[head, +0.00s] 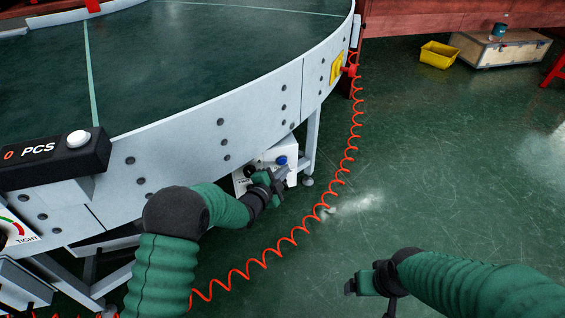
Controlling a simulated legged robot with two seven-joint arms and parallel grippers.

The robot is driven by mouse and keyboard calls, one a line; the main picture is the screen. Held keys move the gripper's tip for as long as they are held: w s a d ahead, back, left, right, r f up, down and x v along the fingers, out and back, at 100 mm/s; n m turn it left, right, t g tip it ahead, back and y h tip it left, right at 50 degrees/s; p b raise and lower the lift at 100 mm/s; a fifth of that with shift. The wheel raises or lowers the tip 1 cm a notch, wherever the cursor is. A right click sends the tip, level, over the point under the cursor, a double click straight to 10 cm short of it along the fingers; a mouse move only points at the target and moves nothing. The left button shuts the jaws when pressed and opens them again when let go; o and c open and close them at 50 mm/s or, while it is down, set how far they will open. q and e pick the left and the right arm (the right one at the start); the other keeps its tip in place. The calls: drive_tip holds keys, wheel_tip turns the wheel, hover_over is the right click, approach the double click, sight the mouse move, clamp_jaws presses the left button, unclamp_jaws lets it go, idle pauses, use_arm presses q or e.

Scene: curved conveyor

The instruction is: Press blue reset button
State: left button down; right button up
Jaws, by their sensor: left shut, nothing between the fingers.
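The blue reset button (281,160) is on a white control box (292,173) mounted below the conveyor's outer side wall. My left gripper (280,176) is shut and empty, just below the blue button in the picture. Whether it touches the button or box cannot be told. The gripper and arm hide part of the box. My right gripper (352,287) is at the lower right over the floor, away from the box, with its fingers too small to read.
The curved conveyor (236,105) overhangs the box. A red coiled cable (294,236) hangs from its side across the floor in front. A counter (70,150) reading 0 PCS is at left. A yellow bin (438,55) and wooden crate (500,50) stand far right. The floor is mostly clear.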

use_arm(q)
drive_tip(key=s, duration=0.1)
drive_tip(key=s+d, duration=0.1)
drive_tip(key=s, duration=0.1)
drive_tip(key=s+p, duration=0.1)
drive_tip(key=shift+s+d, duration=0.3)
drive_tip(key=shift+s, duration=0.1)
idle(0.5)
drive_tip(key=s+a+r+n+g+y+p, duration=0.55)
drive_tip(key=s+a+n, duration=0.25)
drive_tip(key=s+a, duration=0.4)
drive_tip(key=s+a+r+n+g+y+p, duration=0.1)
drive_tip(key=s+a+r+n+g+p, duration=0.25)
drive_tip(key=s, duration=0.65)
drive_tip(key=s+a+r+n+g, duration=0.15)
drive_tip(key=s+a+n, duration=0.35)
drive_tip(key=s, duration=0.6)
wheel_tip(320, 180, up, 37)
drive_tip(key=d+p, duration=0.1)
drive_tip(key=p, duration=3.6)
drive_tip(key=shift+w+f+g, duration=0.15)
drive_tip(key=shift+w+g, duration=0.2)
drive_tip(key=shift+w, duration=0.1)
